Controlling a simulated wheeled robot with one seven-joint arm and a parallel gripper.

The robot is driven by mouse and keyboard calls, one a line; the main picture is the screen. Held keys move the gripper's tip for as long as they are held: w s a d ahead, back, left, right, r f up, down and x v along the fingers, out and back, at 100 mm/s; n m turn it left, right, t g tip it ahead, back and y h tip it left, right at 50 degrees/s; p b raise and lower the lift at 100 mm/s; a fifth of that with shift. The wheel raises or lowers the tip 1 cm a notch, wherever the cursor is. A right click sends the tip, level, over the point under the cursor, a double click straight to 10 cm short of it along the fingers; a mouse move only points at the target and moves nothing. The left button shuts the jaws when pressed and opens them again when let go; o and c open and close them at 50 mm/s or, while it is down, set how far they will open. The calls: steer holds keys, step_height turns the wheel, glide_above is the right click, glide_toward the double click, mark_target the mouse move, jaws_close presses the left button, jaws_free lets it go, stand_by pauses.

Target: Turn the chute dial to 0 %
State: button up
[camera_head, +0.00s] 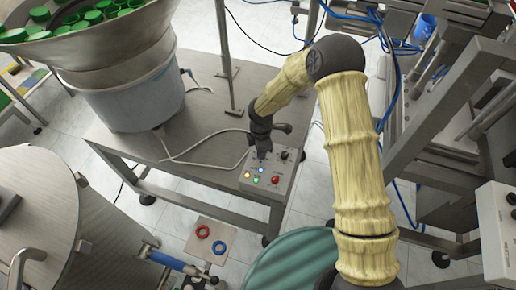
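A grey control box (251,187) sits at the front right corner of the steel table. Its top carries a black knob (284,155), a red button (275,180) and small blue, yellow and green lights. My gripper (262,155) points down over the back left part of the panel, left of that black knob. Its fingertips are at or very near the panel. Whatever lies beneath them, possibly a second dial, is hidden. The fingers are too small and dark to show whether they are open or shut. The dial markings cannot be read.
A bowl feeder (130,90) full of green caps stands at the left of the table (205,115). A grey cable runs across the tabletop to the box. A teal round surface (295,262) and a blue-handled fixture (172,260) are in front. Metal framing (440,120) stands at right.

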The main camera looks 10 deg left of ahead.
steer(key=o, duration=0.9)
steer(key=shift+w+r, duration=0.15)
steer(key=shift+w, duration=0.05)
steer(key=shift+c, duration=0.2)
steer(key=shift+o, duration=0.7)
steer(key=shift+s, duration=0.1)
step_height(320, 180, up, 17)
steer(key=shift+r+b, duration=0.15)
steer(key=shift+b, duration=0.3)
